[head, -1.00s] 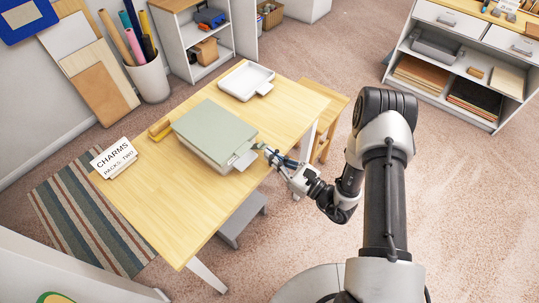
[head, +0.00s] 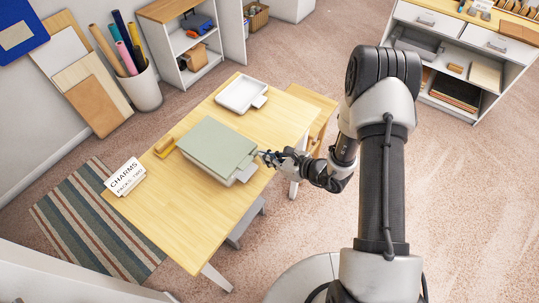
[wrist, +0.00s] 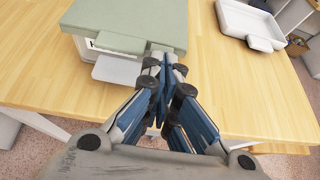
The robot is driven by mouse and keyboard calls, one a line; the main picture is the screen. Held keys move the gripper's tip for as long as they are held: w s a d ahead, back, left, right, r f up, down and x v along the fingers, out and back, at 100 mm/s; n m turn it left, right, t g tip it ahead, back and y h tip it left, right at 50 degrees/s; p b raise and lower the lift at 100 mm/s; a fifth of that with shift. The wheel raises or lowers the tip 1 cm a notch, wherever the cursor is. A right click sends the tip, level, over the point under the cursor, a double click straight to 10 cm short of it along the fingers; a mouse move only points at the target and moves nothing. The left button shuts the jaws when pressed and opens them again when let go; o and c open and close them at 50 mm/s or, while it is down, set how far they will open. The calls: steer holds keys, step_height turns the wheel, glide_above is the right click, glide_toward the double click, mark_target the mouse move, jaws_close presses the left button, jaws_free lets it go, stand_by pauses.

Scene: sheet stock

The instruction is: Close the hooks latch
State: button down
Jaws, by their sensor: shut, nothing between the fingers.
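A box with a flat grey-green lid (head: 216,147) sits on the wooden table; the lid lies over the pale body, which has a lighter tab (head: 245,172) at its near right side. In the wrist view the green lid (wrist: 110,35), a dark mark on the white front and the pale tab (wrist: 117,69) show. My gripper (head: 266,157) is shut and empty at the box's right corner; in the wrist view its fingertips (wrist: 165,62) are by a grey piece at the lid's corner. I cannot tell whether they touch it. No hook latch can be made out clearly.
A white tray (head: 238,83) with a tab stands farther back on the table. The front part of the table (head: 185,220) is clear. A wooden stool stands behind the table's right end.

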steer(key=shift+w+a+r+g+h+p, duration=0.5)
steer(key=shift+a+r+g+h, duration=0.2)
steer(key=shift+h, duration=0.2)
steer(key=shift+w+a+r, duration=0.1)
steer(key=shift+w+a, duration=0.1)
steer(key=shift+r, duration=0.15)
